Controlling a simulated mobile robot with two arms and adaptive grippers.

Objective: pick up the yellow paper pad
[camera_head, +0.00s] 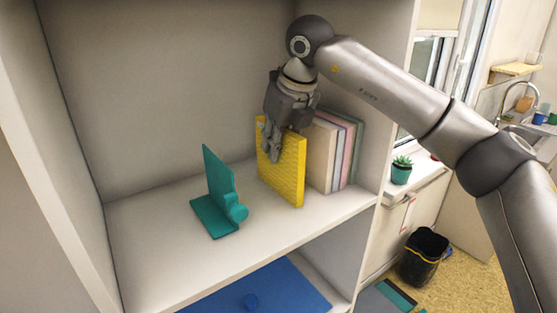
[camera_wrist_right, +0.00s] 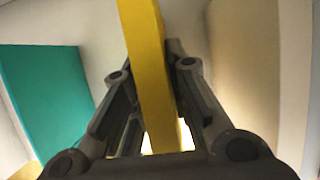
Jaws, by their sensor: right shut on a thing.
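The yellow paper pad (camera_head: 287,174) stands upright on the shelf in the head view, with a textured face. My right gripper (camera_head: 273,150) reaches down from above and is shut on the pad's upper part, one finger showing in front of its face. In the right wrist view the yellow pad (camera_wrist_right: 150,75) runs between the two fingers of the right gripper (camera_wrist_right: 150,105). The head view does not settle whether the pad's lower edge touches the shelf. My left gripper is not in view.
A teal bookend (camera_head: 217,185) stands left of the pad on the shelf (camera_head: 150,245). Several upright books (camera_head: 322,155) stand close to the pad's right. The shelf's left part is clear. A blue item (camera_head: 270,290) lies on the shelf below. A potted plant (camera_head: 401,172) sits outside, right.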

